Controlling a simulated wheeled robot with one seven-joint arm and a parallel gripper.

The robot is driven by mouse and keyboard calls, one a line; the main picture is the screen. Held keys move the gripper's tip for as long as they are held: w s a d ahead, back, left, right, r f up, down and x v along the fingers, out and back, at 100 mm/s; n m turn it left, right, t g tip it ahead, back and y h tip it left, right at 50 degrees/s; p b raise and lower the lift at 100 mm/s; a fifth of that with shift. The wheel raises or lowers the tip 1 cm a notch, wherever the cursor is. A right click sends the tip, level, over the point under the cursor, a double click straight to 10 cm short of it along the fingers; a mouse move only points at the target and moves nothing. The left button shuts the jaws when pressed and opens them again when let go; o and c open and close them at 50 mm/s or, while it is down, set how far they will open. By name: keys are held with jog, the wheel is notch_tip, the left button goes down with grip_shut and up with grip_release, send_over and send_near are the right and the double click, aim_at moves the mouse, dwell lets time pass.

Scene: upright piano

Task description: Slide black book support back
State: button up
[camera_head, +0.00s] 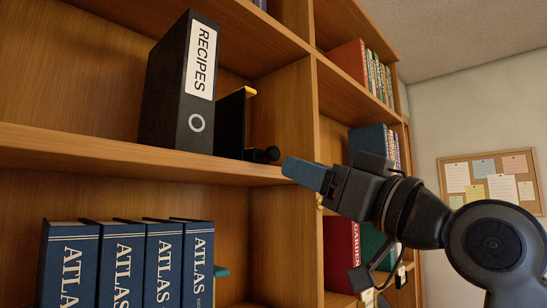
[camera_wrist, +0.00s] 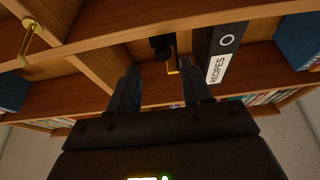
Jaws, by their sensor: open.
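The black book support (camera_head: 231,125) stands on the shelf just right of a black RECIPES binder (camera_head: 178,85). My gripper (camera_head: 290,167) is in front of the shelf, just right of the knob in the head view. In the wrist view my gripper (camera_wrist: 158,72) is open, with its two fingers apart and nothing visible between them. The binder (camera_wrist: 217,55) shows right of the fingers. No contact with the support is visible.
A vertical divider (camera_head: 297,105) stands right of the support. Blue ATLAS books (camera_head: 125,265) fill the shelf below. More books (camera_head: 360,73) stand in the compartments to the right. A gold handle-like piece (camera_wrist: 31,38) shows at the wrist view's left.

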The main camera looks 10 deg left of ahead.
aim_at(276, 155)
jog(key=x, duration=0.2)
jog(key=p+x, duration=0.1)
jog(key=x, duration=0.2)
jog(key=p+x, duration=0.1)
jog(key=x, duration=0.2)
jog(key=shift+s+a+r, duration=0.1)
jog(key=shift+s+r, duration=0.05)
jog(key=shift+r, duration=0.15)
grip_shut()
